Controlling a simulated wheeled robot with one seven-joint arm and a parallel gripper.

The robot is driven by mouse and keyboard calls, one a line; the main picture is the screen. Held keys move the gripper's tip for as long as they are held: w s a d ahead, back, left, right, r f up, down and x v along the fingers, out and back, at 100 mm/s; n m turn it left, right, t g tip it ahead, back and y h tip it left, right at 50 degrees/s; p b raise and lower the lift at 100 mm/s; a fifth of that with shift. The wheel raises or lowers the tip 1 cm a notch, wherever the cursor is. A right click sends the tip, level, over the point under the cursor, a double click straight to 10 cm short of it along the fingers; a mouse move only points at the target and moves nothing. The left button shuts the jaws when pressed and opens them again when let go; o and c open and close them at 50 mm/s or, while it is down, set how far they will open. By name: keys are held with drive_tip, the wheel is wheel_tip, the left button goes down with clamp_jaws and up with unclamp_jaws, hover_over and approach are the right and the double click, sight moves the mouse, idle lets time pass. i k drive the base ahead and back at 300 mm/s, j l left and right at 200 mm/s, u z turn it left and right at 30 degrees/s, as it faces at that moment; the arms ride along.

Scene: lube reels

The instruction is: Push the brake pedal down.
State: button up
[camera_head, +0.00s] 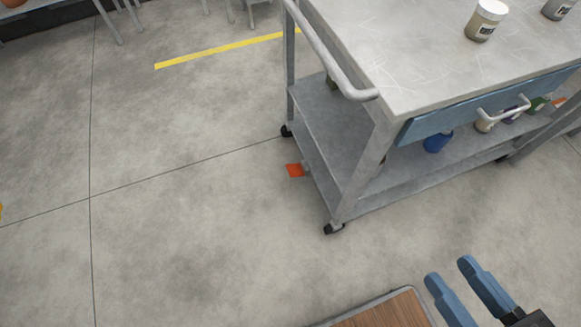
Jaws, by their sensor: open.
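A small flat orange-red pedal (295,170) sticks out at the left end of the grey metal cart (349,211), low near the floor, between its two left casters. I take it to be the brake pedal; whether it is up or down cannot be told from here. My gripper (449,270) is at the bottom right, its two blue fingers apart with nothing between them. It is in front of the cart, to the right of the pedal in the picture and well apart from it.
The cart carries jars (486,20) on top, a blue drawer (460,107) and bottles on its lower shelf. A push handle (330,50) juts from its left end. A brown wooden top with grey rim (385,312) is at the bottom. Floor left of the cart is clear.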

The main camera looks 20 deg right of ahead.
sight(295, 169)
drive_tip(key=i+j+u, duration=0.15)
drive_tip(key=u, duration=0.25)
drive_tip(key=i+u, duration=0.6)
drive_tip(key=u, duration=0.25)
drive_tip(key=i+j+z, duration=0.15)
drive_tip(key=i+z, duration=0.15)
drive_tip(key=i, duration=0.2)
drive_tip(key=i+z, duration=0.15)
drive_tip(key=z, duration=0.25)
drive_tip(key=i+j+z, duration=0.1)
drive_tip(key=z, duration=0.35)
